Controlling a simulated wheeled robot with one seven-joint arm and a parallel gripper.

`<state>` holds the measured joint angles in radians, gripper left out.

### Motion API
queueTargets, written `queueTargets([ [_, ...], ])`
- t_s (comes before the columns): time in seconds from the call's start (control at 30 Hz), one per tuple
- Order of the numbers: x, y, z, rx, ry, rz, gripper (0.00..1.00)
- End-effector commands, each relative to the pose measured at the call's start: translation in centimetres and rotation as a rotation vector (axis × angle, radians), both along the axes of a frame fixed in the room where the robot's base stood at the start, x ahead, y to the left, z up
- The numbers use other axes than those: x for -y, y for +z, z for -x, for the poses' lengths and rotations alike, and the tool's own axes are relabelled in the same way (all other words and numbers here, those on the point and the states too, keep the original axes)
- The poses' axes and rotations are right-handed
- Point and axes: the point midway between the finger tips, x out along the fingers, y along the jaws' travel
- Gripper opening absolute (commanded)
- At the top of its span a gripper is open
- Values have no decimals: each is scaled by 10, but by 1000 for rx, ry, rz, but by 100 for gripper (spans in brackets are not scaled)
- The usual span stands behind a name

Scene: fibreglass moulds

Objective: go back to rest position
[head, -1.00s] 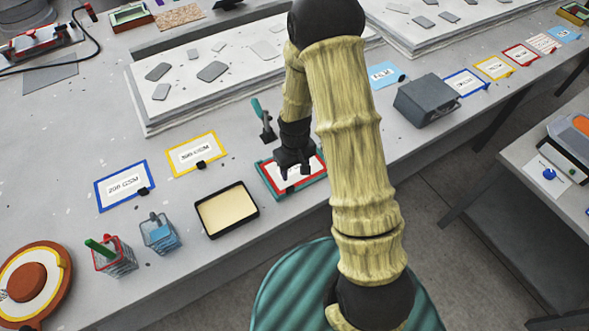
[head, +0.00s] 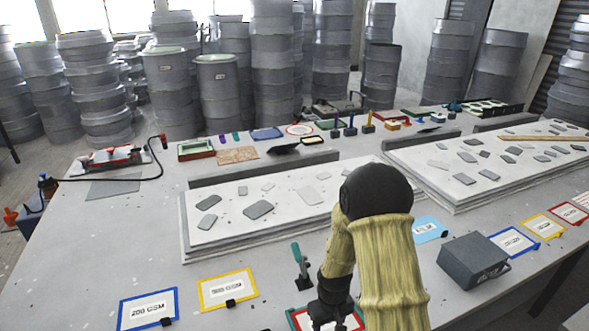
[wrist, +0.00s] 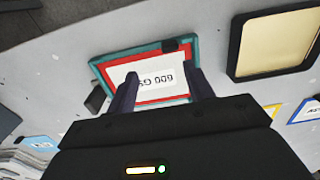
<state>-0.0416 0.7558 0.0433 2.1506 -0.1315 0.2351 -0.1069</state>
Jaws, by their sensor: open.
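My gripper (wrist: 162,90) is open and empty in the wrist view. Its two dark fingers stand apart in front of a red-bordered card marked 600 GSM (wrist: 150,78), which lies in a teal tray (wrist: 103,68). In the head view my gripper (head: 328,318) is at the bottom edge, low over the same teal tray (head: 291,316). The fingertips are partly cut off there. My arm rises from it, bent at a dark elbow joint.
A green-handled tool (head: 301,266) stands close left of my forearm. Yellow-bordered (head: 227,289) and blue-bordered (head: 148,309) cards lie left. A grey box (head: 474,261) sits right. A white slab with grey pieces (head: 215,236) lies behind. A cream-filled black tray (wrist: 275,42) is near the gripper.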

Motion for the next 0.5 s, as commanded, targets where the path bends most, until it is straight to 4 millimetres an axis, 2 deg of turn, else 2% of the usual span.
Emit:
queueTargets([
  [0.17, 4, 31, 5, 31, -34, 2, 52],
  [0.27, 9, 59, 14, 59, -69, 2, 52],
  [0.5, 21, 123, 46, 128, -164, -4, 52],
])
